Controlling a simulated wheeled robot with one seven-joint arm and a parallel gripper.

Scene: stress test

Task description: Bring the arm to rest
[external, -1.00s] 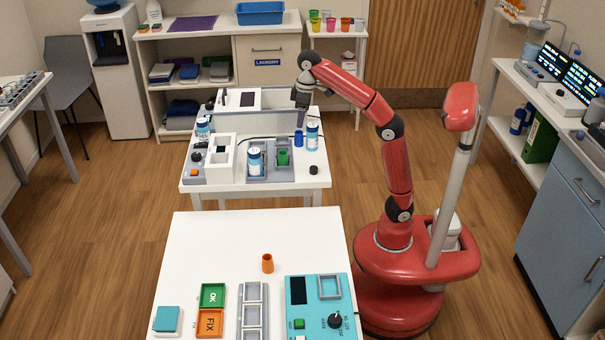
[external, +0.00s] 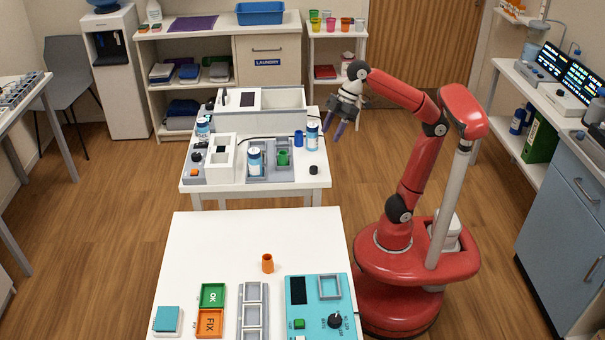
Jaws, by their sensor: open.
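My gripper (external: 341,128) hangs in the air just right of the far table (external: 313,176), with its fingers pointing down and slightly apart. It is open, and nothing shows between the fingers. My red arm is bent, with its elbow raised high and the forearm reaching to the left toward the gripper. A blue-and-white can (external: 312,136) stands on the far table, left of the gripper and apart from it.
The far table also holds a blue cup (external: 298,138), another can (external: 254,161) in a grey fixture and a green cup (external: 283,157). The near table (external: 215,245) holds an orange cup (external: 267,263) and a teal panel (external: 315,309). Floor right of the far table is clear.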

